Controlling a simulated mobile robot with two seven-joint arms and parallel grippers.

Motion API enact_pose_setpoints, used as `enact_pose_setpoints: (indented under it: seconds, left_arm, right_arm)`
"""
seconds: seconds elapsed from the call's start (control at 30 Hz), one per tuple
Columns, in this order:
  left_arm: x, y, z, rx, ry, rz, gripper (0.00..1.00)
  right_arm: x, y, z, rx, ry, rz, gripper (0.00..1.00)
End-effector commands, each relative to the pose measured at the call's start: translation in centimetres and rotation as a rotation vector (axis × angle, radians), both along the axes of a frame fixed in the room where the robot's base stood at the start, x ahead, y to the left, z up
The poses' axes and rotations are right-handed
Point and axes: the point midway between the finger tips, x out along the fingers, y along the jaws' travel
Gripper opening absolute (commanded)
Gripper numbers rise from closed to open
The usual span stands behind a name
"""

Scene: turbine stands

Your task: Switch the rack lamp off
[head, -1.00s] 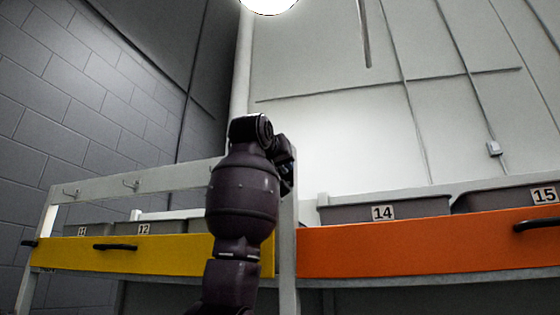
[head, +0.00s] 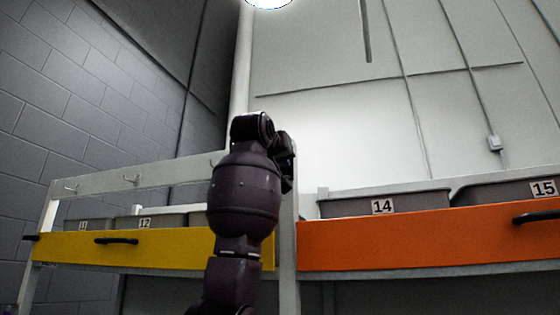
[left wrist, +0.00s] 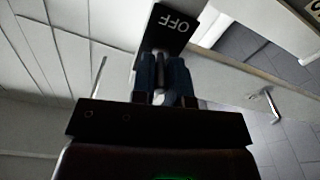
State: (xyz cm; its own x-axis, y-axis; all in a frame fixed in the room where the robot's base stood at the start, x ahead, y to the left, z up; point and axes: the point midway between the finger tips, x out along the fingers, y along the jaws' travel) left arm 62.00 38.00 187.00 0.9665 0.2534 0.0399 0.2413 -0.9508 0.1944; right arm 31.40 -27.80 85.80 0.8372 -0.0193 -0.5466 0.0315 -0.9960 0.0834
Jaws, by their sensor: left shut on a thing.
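My left arm rises in front of the rack in the head view, with its dark wrist end (head: 285,160) at the rack's upright post. In the left wrist view my left gripper (left wrist: 163,78) is shut on a small part between its fingers, apparently the switch lever, mostly hidden by them. A black plate marked OFF (left wrist: 172,28), upside down in this view, lies just beyond the fingertips. A bright, lit round lamp (head: 268,3) is cut off by the top edge of the head view; I cannot tell whether it is the rack lamp. My right gripper is not in view.
The rack has a yellow front (head: 170,251) on the left and an orange front (head: 400,240) on the right, both with black handles. Grey bins, including 14 (head: 340,208), stand behind them. Hooks (head: 132,180) line the upper rail. A grey block wall is at left.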

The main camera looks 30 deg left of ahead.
Motion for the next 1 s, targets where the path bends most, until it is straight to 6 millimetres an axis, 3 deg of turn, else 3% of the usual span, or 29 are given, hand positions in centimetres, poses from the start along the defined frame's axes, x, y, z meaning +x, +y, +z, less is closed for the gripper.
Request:
enact_pose_setpoints:
  seconds: [0.6,1.0]
  left_arm:
    - [0.2,0.1,-1.7,0.090,-0.378,0.000,0.00]
    - [0.3,0.1,-1.9,0.116,-0.483,0.000,0.00]
  right_arm:
    - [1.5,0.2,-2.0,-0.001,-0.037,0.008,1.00]
    - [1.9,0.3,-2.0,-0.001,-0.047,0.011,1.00]
